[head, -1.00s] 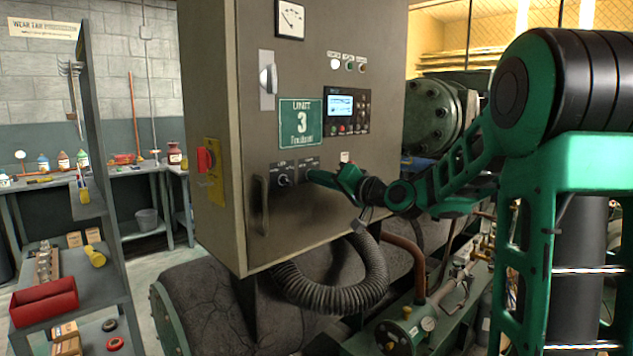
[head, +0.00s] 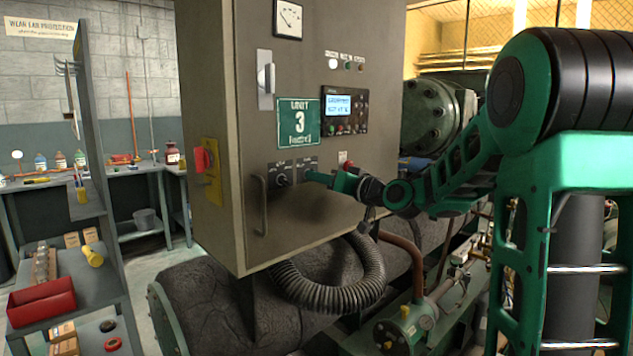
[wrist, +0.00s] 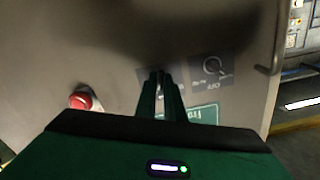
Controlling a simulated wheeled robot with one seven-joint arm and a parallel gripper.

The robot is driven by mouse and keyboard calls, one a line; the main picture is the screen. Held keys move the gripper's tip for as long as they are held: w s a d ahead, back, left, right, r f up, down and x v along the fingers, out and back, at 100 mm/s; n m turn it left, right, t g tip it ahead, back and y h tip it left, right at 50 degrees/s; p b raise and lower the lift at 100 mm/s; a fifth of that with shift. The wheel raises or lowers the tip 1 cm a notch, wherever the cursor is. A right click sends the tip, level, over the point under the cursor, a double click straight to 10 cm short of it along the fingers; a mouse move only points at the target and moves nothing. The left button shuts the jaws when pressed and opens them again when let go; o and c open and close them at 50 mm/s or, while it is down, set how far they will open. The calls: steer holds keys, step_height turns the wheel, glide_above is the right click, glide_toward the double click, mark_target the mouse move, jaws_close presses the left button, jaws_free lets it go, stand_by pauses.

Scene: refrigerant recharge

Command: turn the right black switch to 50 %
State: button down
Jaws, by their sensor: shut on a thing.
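The right black switch sits on a dark label plate (head: 308,163) on the front of the grey cabinet (head: 210,90). My gripper (head: 310,176) reaches it from the right, fingertips at the panel. In the wrist view, my gripper's narrow fingers (wrist: 160,82) are shut at the right switch's plate (wrist: 148,75). The fingers cover the knob, so its pointer and setting cannot be read. The left black switch (head: 281,180) is free beside it; it also shows in the wrist view (wrist: 212,66).
A red button (wrist: 80,98) is close to the gripper in the wrist view. A lit display (head: 339,105) and a green sign (head: 299,123) are above the switches. A door handle (head: 261,205) is left of them. A corrugated hose (head: 330,292) hangs below.

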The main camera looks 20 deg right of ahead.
steer(key=n, duration=0.4)
steer(key=shift+d, duration=0.25)
steer(key=shift+n, duration=0.3)
steer(key=n, duration=0.4)
steer(key=shift+d, duration=0.1)
steer(key=shift+r, duration=0.1)
